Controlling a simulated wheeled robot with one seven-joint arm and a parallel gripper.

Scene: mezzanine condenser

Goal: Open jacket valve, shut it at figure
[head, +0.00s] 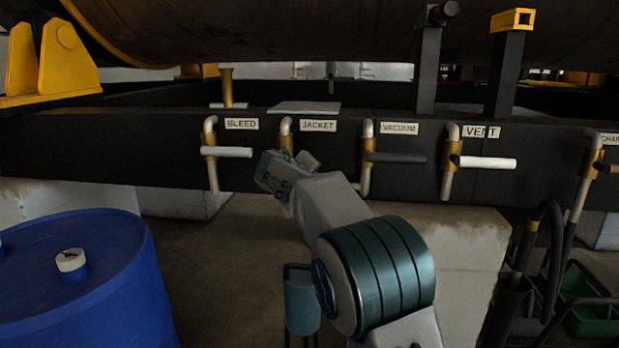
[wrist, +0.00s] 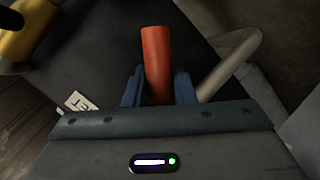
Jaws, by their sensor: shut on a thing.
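The jacket valve (head: 286,135) is on the dark beam, left of its JACKET label (head: 318,125). Its pale pipe and brass body show above my gripper (head: 287,163), which covers its handle in the head view. In the wrist view, my gripper (wrist: 158,82) has its two blue fingers either side of a red handle (wrist: 156,52), shut on it. The handle's end sticks out beyond the fingers. A pale bent pipe (wrist: 236,62) is beside it on the right. No readable gauge figure shows.
Other valves flank it: BLEED (head: 226,151) on the left, VACUUM (head: 394,157) and VENT (head: 483,162) on the right. A blue drum (head: 75,275) stands at front left. A concrete block (head: 460,250) is under the beam, right of my arm.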

